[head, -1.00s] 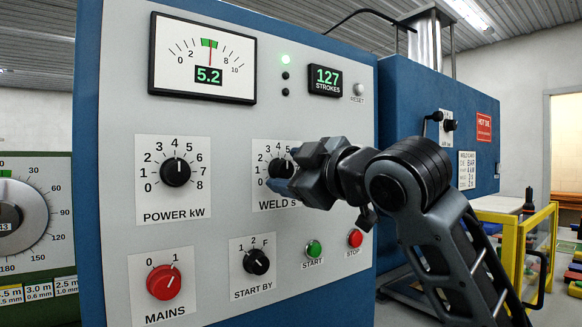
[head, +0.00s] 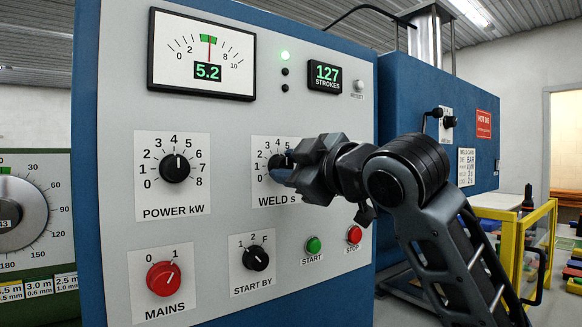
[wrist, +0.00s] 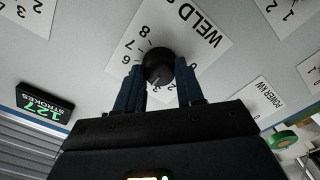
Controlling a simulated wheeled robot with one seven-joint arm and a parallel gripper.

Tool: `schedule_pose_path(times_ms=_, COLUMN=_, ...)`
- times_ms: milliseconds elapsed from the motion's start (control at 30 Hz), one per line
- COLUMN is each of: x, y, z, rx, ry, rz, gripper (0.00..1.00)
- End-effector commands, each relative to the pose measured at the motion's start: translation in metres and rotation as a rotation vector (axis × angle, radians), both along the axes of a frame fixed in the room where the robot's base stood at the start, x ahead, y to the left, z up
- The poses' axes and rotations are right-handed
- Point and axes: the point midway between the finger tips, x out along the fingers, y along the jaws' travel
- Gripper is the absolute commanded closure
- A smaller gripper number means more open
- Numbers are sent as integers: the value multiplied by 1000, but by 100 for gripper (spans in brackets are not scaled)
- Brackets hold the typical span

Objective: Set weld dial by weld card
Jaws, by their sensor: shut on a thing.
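The weld dial is a black knob labelled WELD s. It shows in the head view (head: 278,162), partly hidden by my gripper (head: 288,168), and in the wrist view (wrist: 158,64). My gripper's two dark blue fingers (wrist: 162,84) are shut on the knob, one on each side. Its scale shows 0 to 4 in the head view and 6 to 8 in the wrist view. I cannot read its pointer surely. The white weld card (head: 466,167) is on the blue machine part to the right; its small text is mostly unreadable.
The panel also has a POWER kW knob (head: 175,168) pointing near 4, a red MAINS knob (head: 163,278), a START BY knob (head: 256,257), a green START button (head: 314,244) and a red STOP button (head: 354,234). A yellow frame (head: 518,250) stands to the right.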

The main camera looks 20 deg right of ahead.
Motion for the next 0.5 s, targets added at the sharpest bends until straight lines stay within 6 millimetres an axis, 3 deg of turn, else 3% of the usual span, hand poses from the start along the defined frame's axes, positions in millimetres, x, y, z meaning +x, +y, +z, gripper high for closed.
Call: schedule_pose_path(times_ms=500, x=0, y=0, z=-3, rx=-250, ry=-49, rz=1, gripper=93)
